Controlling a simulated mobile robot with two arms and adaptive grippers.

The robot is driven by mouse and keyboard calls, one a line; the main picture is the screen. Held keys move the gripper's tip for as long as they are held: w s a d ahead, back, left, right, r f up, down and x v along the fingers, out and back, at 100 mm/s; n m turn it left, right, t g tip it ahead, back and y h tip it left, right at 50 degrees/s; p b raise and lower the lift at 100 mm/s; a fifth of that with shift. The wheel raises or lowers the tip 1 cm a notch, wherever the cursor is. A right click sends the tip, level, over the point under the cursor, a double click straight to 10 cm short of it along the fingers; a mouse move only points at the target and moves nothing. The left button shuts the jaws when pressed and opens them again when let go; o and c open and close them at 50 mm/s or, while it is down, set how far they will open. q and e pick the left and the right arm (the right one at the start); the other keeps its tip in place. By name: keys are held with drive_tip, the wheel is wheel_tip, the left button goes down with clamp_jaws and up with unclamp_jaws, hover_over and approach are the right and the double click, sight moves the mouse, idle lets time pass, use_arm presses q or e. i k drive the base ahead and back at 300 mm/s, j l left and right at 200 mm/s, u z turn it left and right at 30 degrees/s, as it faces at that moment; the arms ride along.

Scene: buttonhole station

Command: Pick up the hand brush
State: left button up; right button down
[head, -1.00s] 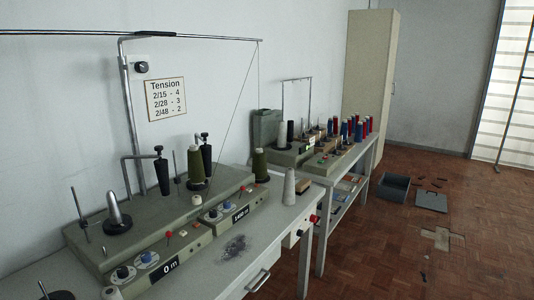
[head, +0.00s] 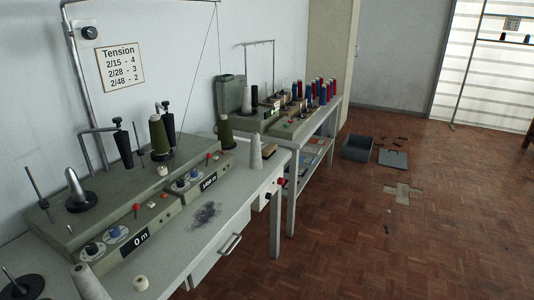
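A small brown block with a dark underside (head: 239,151) lies on the near table behind a pale grey thread cone (head: 256,152). It may be the hand brush, but it is partly hidden by the cone and too small to be sure. A dark tangle of lint or thread (head: 206,214) lies on the bare table top in front of the winding machine (head: 125,190). Neither of my grippers is in view.
The near table (head: 205,240) with a drawer handle stands along the left wall. A second table (head: 335,108) behind it carries several red and blue spools. A grey crate (head: 357,149) and flat lid (head: 393,159) lie on the floor.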

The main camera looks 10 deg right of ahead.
sight(268, 151)
drive_tip(key=i+l+u, duration=0.35)
drive_tip(key=i+l, duration=0.85)
drive_tip(key=i, duration=0.15)
